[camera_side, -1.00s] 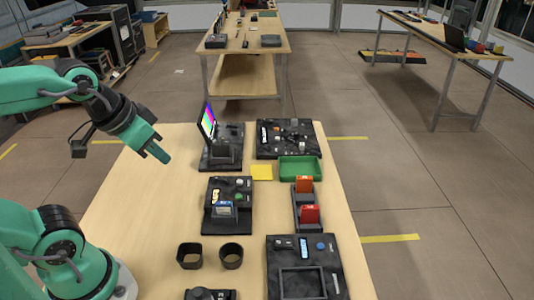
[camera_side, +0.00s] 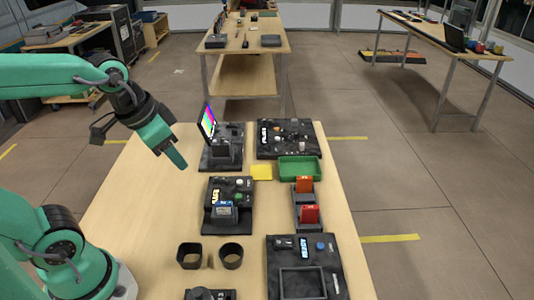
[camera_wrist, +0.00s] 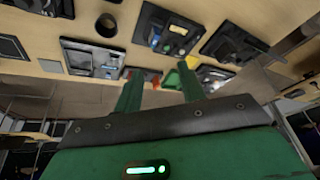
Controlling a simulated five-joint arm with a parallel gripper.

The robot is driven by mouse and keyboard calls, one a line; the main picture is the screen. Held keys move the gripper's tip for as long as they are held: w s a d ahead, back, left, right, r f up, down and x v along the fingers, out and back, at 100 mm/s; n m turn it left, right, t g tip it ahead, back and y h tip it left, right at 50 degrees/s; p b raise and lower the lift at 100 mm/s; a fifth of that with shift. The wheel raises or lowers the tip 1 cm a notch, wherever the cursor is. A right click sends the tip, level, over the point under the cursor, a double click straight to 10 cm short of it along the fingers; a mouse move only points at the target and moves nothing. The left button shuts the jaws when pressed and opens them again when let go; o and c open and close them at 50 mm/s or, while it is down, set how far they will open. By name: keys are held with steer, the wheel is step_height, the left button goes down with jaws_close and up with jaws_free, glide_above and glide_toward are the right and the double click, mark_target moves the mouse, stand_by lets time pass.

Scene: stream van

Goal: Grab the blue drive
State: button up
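A black device with a small blue patch (camera_wrist: 155,40) shows at the top of the wrist view; I cannot tell if that patch is the drive.
An orange block (camera_side: 304,184) and a red block (camera_side: 309,214) stand in a grey rack. A green tray (camera_side: 300,178), a yellow pad (camera_side: 261,172), a colourful screen (camera_side: 207,120) and two black cups (camera_side: 231,261) are nearby. The table's left side is clear.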

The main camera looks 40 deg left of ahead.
steer(key=w+f+m+g, duration=0.2)
steer(key=w+f+m, duration=0.1)
steer(key=w+f, duration=0.15)
steer(key=m+g, duration=0.2)
steer(key=m, duration=0.2)
glide_above(223, 203)
steer(key=f, duration=0.6)
steer(key=shift+w+f, duration=0.1)
steer(key=shift+w, duration=0.1)
steer(key=shift+s+f, duration=0.15)
steer(key=shift+f, duration=3.75)
steer(key=shift+c, duration=0.4)
jaws_close()
